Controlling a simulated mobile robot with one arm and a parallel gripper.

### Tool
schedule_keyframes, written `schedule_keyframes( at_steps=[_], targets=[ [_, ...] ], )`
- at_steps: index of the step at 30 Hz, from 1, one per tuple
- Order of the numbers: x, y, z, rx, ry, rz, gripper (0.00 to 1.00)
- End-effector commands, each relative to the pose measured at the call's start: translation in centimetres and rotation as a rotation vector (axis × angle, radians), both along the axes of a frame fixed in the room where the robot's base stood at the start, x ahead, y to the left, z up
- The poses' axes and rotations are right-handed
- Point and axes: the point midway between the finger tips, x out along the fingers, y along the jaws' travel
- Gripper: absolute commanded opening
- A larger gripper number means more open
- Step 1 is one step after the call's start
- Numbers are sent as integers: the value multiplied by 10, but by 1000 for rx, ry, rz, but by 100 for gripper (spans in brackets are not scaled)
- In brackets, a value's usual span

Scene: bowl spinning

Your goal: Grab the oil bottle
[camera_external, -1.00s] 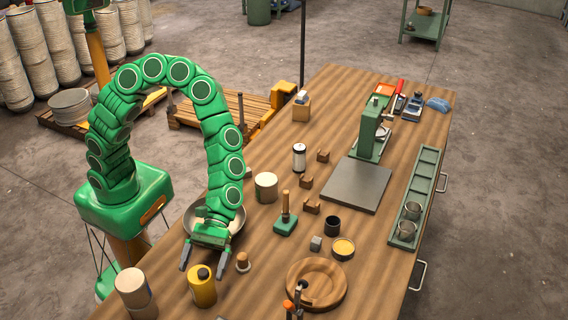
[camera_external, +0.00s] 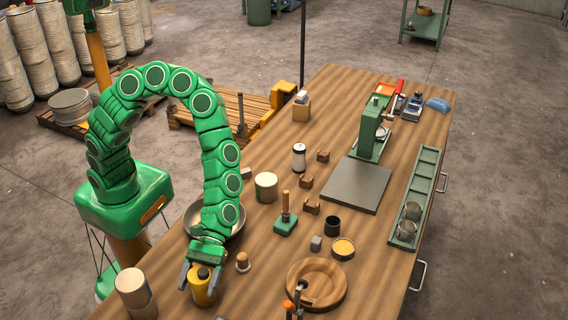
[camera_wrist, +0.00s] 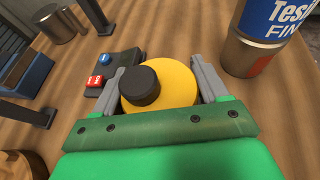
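The oil bottle (camera_external: 203,292) is a yellow round can with a black cap, upright near the table's front edge in the external view. In the wrist view the yellow bottle (camera_wrist: 176,82) fills the middle, its black cap towards me. My gripper (camera_external: 199,279) is over it, pointing down, with one finger on each side of the body. In the wrist view the fingers of my gripper (camera_wrist: 160,82) stand apart at the left and right of the bottle, very close to its sides. Firm contact cannot be made out. The bottle's lower part is hidden in the wrist view.
A pale cylindrical can (camera_external: 133,288) stands just left of the bottle. A small cork-topped piece (camera_external: 243,261) stands to its right, and a pan (camera_external: 196,217) lies behind my gripper. A round wooden tray (camera_external: 293,272) lies further right.

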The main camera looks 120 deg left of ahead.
Motion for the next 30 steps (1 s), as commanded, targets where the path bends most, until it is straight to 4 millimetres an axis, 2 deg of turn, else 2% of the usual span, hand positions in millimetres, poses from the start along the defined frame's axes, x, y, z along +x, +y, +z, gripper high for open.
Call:
schedule_keyframes(
  at_steps=[1, 8, 20, 26, 30],
  targets=[
    [0, 0, 0, 0, 0, 0, 65],
    [0, 0, 0, 0, 0, 0, 29],
    [0, 0, 7, 0, -2, 0, 28],
    [1, 0, 33, 2, -7, 0, 28],
    [-12, 6, 48, 0, -4, 1, 28]
  ],
)
